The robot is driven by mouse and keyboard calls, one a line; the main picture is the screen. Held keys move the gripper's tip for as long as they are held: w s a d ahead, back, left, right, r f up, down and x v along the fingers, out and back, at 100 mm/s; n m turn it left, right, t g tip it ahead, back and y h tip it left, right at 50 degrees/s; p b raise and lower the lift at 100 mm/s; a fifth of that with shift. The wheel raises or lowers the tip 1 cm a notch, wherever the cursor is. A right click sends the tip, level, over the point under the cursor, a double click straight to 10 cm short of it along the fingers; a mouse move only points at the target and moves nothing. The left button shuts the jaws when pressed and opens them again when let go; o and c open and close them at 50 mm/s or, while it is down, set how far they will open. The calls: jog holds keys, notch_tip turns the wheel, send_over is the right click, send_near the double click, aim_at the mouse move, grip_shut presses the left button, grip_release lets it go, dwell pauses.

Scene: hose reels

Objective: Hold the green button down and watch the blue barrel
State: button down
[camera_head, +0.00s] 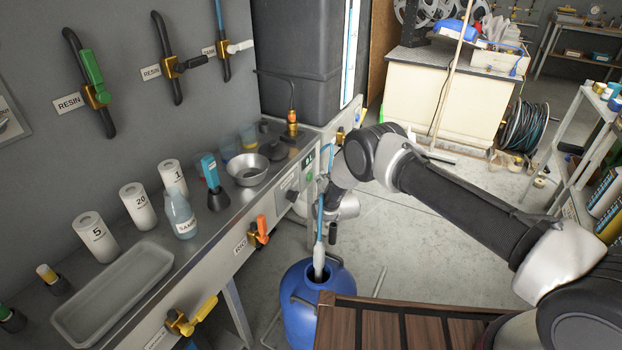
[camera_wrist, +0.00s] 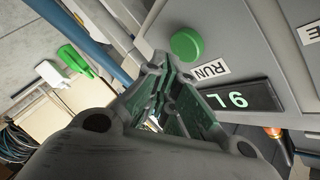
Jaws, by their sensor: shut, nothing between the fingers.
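The green button (camera_wrist: 186,43) is a round knob on the grey panel in the wrist view, with a RUN label beside it. A lit display (camera_wrist: 240,97) sits near it; its characters are turned and I cannot read them surely. My gripper (camera_wrist: 168,72) is shut and empty, its tips close to the button; I cannot tell whether they touch it. In the head view my gripper (camera_head: 323,188) is at the bench's front panel, partly hidden by my wrist. The blue barrel (camera_head: 300,318) stands on the floor below, with a pale nozzle in its top opening. Its fill level is not visible.
The steel bench (camera_head: 215,240) on the left holds a bowl (camera_head: 248,168), a tray (camera_head: 112,292) and several labelled containers. Orange (camera_head: 261,230) and yellow (camera_head: 195,317) valve handles stick out from its front. A slatted wooden surface (camera_head: 395,328) lies beside the barrel.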

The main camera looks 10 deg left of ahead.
jog(key=shift+a, duration=0.15)
jog(key=shift+w+a, duration=0.15)
jog(key=shift+a, duration=0.1)
jog(key=shift+w+a, duration=0.15)
jog(key=shift+a, duration=0.4)
dwell(2.5)
jog(key=shift+d, duration=0.15)
dwell(2.6)
jog(key=shift+s+d, duration=0.35)
jog(key=shift+d, duration=0.4)
jog(key=shift+d, duration=0.1)
jog(key=shift+s+d, duration=0.3)
jog(key=shift+d, duration=0.45)
jog(key=shift+s+d, duration=0.25)
jog(key=shift+d, duration=0.5)
jog(key=shift+s+d, duration=0.3)
jog(key=shift+d, duration=0.45)
